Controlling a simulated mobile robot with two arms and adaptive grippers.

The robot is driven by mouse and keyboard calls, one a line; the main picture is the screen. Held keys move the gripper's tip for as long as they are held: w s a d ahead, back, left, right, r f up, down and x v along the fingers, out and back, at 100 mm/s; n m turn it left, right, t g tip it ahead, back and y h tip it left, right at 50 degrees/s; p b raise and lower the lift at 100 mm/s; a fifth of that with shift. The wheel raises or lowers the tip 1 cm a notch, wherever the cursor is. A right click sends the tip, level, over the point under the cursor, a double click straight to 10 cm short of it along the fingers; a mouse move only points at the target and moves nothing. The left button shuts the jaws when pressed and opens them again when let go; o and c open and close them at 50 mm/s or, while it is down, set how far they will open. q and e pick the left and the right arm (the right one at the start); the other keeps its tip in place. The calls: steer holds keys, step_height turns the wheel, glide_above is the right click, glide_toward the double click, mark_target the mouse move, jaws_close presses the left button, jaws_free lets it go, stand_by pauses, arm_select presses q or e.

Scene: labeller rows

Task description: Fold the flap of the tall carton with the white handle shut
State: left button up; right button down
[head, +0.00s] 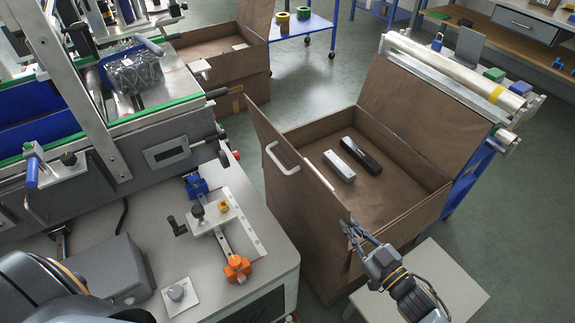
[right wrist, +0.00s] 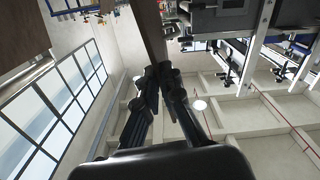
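The tall brown carton (head: 290,223) stands open right of centre in the head view. Its flap with the white handle (head: 283,160) is the near-left panel and stands up, tilted outward from the opening. My right gripper (head: 349,228) is at the near end of this flap, fingers close together. In the right wrist view, the flap's brown edge (right wrist: 153,38) runs down between the fingertips (right wrist: 160,80), which look shut on it. My left gripper is out of view; only my left arm shows at the lower left.
A white box (head: 340,166) and a black box (head: 361,156) lie inside the carton. Its far-right flap (head: 420,110) stands up. The machine bench (head: 262,215) is close on the left, a grey stool (head: 440,275) at the front right. A second open carton (head: 225,65) stands behind.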

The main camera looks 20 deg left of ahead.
steer(key=shift+w+d+m, duration=0.85)
steer(key=shift+w+m, duration=0.05)
steer(key=shift+w, duration=0.25)
steer(key=shift+w+d+m, duration=0.85)
steer(key=shift+w+m, duration=0.05)
steer(key=shift+w, duration=0.2)
steer(key=w+d+m+b, duration=0.1)
steer(key=w+d+f+m+b, duration=0.1)
steer(key=w+d+m+b, duration=0.1)
steer(key=w, duration=0.1)
steer(key=shift+w+f+m, duration=0.1)
steer(key=shift+f+m, duration=0.2)
